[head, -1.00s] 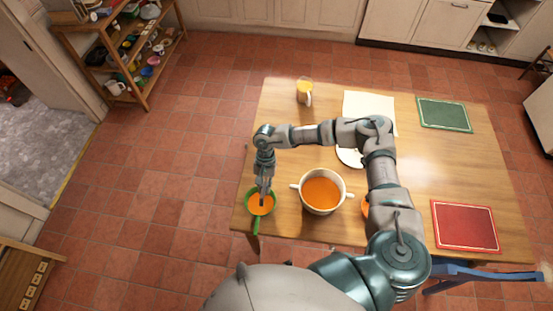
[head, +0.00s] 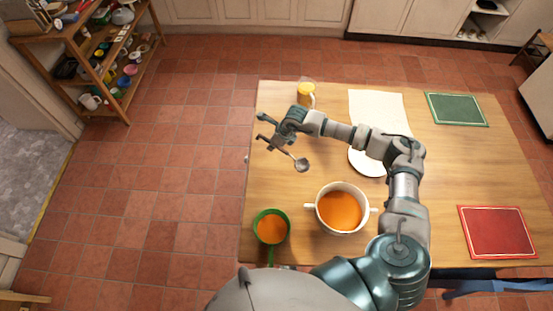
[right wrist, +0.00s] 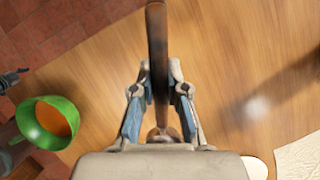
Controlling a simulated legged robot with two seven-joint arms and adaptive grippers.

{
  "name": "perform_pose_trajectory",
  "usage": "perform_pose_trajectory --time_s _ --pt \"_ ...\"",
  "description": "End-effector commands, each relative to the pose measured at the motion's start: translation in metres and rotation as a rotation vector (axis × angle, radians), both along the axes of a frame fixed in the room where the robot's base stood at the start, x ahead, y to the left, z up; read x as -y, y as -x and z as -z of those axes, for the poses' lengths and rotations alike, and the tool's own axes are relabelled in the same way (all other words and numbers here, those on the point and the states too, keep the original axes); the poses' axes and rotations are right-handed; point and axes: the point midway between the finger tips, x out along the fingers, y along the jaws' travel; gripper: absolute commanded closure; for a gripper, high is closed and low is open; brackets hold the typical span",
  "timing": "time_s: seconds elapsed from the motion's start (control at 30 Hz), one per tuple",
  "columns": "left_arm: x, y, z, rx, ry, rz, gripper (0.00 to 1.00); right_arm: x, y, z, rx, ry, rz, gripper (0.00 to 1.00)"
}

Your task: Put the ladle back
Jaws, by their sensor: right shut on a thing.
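The ladle (head: 302,165) has a round grey metal bowl and a thin handle. My right gripper (head: 272,137) is shut on its handle and holds it over the left part of the table. In the right wrist view the brown handle (right wrist: 157,45) stands between the two fingers. A green saucepan (head: 271,214) with orange soup stands at the table's front left corner, below the ladle in the picture. A white two-handled pot (head: 323,219) with orange soup stands to its right.
A glass of orange drink (head: 306,93) stands behind the gripper. A white plate (head: 366,164) and a white cloth (head: 378,108) lie partly behind my arm. A green mat (head: 457,109) and a red mat (head: 497,232) lie at right. A shelf (head: 108,70) stands far left.

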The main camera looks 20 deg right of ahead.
Motion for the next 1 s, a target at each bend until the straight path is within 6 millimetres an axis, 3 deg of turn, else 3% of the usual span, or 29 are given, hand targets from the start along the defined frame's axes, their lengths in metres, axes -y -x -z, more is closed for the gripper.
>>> perform_pose_trajectory --time_s 0.1,0.5,0.83,0.87,0.9,0.93,1.0 --pt "0.0 0.002 -0.002 -0.003 -0.001 0.0 0.46 0.0 -0.001 0.021 -0.002 0.001 -0.001 1.0" --pt "0.0 0.002 -0.003 -0.003 -0.001 0.0 0.46 -0.001 0.0 0.067 -0.003 0.001 -0.004 1.0" --pt "0.0 0.0 -0.001 -0.001 0.0 0.0 0.46 0.0 -0.001 0.072 -0.001 0.0 -0.004 1.0" --pt "0.0 0.0 -0.001 0.0 0.0 0.0 0.46 0.0 -0.001 0.071 -0.002 0.001 -0.004 0.82" --pt "0.0 -0.001 -0.002 0.001 0.0 0.0 0.46 0.0 -0.001 0.071 -0.001 0.0 -0.004 0.72" --pt "0.0 -0.001 -0.002 0.001 0.0 0.0 0.46 0.0 -0.001 0.071 -0.001 0.0 -0.004 0.64" --pt "0.0 -0.001 -0.002 0.002 0.0 0.0 0.46 0.0 -0.001 0.071 -0.001 0.0 -0.004 0.62"
